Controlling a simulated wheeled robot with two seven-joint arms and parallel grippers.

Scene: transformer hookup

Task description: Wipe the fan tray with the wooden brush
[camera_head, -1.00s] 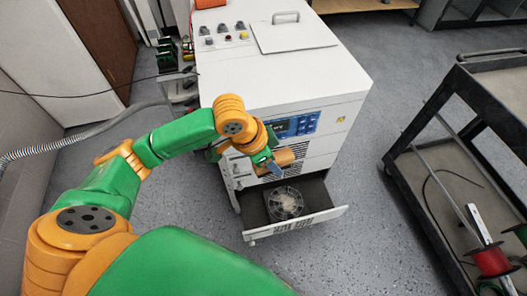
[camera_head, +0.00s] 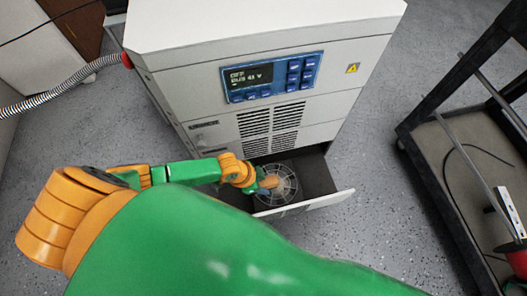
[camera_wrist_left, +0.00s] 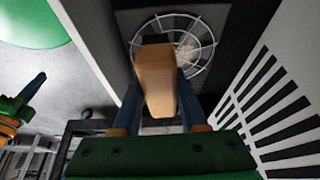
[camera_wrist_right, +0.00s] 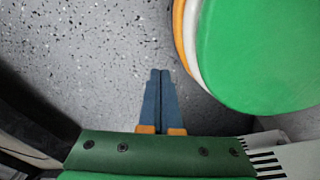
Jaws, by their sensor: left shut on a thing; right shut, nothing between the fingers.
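The fan tray (camera_head: 318,175) is a dark drawer pulled out from the bottom of the white cabinet. It holds a round fan under a wire guard (camera_head: 286,194), which also shows in the left wrist view (camera_wrist_left: 204,40). A pale dusty patch (camera_wrist_left: 189,48) shows on the fan. My left gripper (camera_head: 263,186) is shut on the wooden brush (camera_wrist_left: 157,80), over the fan guard. The brush's lower end is hidden, so I cannot tell whether it touches the guard. My right gripper (camera_wrist_right: 161,76) is shut and empty above the floor.
The white cabinet (camera_head: 210,50) with a lit display (camera_head: 250,76) and vent slots rises behind the tray. A dark cart (camera_head: 430,150) with a red spool (camera_head: 517,262) stands at the right. Speckled floor (camera_head: 375,190) is free between them.

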